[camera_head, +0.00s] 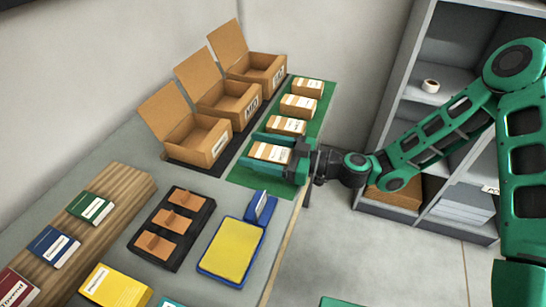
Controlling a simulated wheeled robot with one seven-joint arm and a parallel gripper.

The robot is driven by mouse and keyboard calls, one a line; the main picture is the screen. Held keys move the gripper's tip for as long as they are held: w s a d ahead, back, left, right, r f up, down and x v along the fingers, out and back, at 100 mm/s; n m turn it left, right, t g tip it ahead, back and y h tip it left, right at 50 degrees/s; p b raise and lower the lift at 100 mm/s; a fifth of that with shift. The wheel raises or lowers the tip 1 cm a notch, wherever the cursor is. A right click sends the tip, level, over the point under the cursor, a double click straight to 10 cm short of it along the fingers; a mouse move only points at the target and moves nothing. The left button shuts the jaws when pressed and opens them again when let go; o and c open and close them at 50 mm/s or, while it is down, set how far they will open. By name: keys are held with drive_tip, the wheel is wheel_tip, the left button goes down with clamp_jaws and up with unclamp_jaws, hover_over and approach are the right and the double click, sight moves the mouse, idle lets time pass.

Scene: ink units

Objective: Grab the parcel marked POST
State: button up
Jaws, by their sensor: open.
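Several small brown parcels with white labels stand in a row on a green mat (246,180). They are the nearest parcel (269,153), a second parcel (286,126), a third parcel (298,105) and the farthest parcel (307,87). The label print is too small to read surely, so I cannot tell which one is marked POST. My gripper (249,149) reaches in from the right and is open, with one finger on each side of the nearest parcel. I cannot tell whether the fingers touch it.
Three open cartons (200,140) stand left of the mat. Nearer are a black tray (171,229) with brown pieces, a yellow-and-blue pad (230,248), a blue upright piece (260,207) and books on a wooden board (126,182). A grey shelf (408,100) stands to the right.

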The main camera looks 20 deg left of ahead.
drive_tip(key=shift+c, duration=0.6)
drive_tip(key=c, duration=1.1)
drive_tip(key=shift+c, duration=0.4)
drive_tip(key=shift+r, duration=0.2)
